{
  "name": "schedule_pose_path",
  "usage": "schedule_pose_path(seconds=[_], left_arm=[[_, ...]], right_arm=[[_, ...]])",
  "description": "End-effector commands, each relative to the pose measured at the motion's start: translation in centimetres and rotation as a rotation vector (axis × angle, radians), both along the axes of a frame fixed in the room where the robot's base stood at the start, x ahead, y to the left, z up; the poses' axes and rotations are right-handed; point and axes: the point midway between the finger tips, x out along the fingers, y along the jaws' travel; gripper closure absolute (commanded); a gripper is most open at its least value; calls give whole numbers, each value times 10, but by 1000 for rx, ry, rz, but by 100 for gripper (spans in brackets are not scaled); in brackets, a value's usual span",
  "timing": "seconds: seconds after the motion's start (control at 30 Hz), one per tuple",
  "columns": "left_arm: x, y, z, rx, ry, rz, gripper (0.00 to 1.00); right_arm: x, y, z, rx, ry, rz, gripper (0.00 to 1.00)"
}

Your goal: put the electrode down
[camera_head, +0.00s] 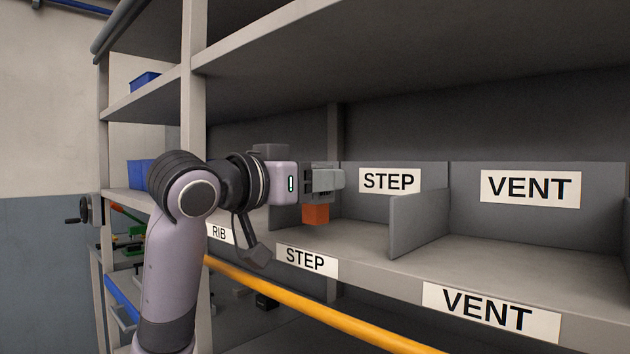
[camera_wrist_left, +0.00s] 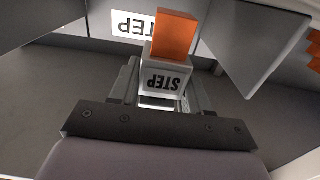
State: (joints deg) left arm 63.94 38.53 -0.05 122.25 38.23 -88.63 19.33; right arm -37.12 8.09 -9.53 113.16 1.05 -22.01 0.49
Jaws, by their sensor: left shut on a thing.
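The electrode has an orange copper block (camera_head: 316,213) under a grey holder. My left gripper (camera_head: 328,179) is shut on the holder, with the copper pointing down, inside the shelf compartment labelled STEP. In the left wrist view the copper block (camera_wrist_left: 174,36) stands out beyond the holder (camera_wrist_left: 165,78), which carries a STEP label, between the fingers of my left gripper (camera_wrist_left: 163,95). The copper seems close above the STEP compartment's floor (camera_head: 355,238); I cannot tell whether it touches. The STEP sign (camera_head: 389,180) is on the compartment's back wall. My right gripper is not in view.
A low divider (camera_head: 418,222) separates STEP from the empty-looking VENT compartment (camera_head: 540,265) on the right. A RIB label (camera_head: 219,233) is on the left. An upper shelf (camera_head: 400,50) hangs overhead. A yellow rail (camera_head: 320,308) runs below the front edge. Orange pieces (camera_wrist_left: 314,45) show at the wrist view's right edge.

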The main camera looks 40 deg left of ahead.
Motion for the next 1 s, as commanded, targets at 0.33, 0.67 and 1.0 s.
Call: schedule_pose_path(seconds=[0.33,0.67,1.0], left_arm=[[0,0,-7,0,-5,0,100],[1,-1,-13,0,5,-1,34],[1,-1,-13,1,9,-3,28]], right_arm=[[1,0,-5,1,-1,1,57],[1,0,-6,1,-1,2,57],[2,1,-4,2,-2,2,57]])
